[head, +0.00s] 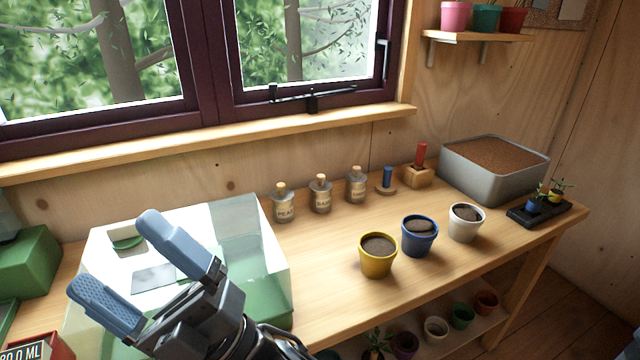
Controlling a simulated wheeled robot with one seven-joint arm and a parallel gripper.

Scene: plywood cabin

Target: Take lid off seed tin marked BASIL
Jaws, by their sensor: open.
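Three small grey seed tins with tan-knobbed tops stand in a row at the back of the bench. The middle tin (320,195) has a cream label that seems to read BASIL, though the print is small. Its lid (321,179) is on. The left tin (284,205) seems to read PEA; the right tin's (356,187) label is too small to read. My gripper (117,256) is open, its two blue fingers apart and empty. It is at the lower left, in front of the clear green-based box, well left of the tins.
Yellow (377,262), blue (419,241) and white (465,227) soil pots stand in front of the tins. A blue-handled tool (387,178) and a red-handled one (421,158) stand right of them. A soil-filled metal tub (480,178) is farther right. The clear box (262,262) fills the left.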

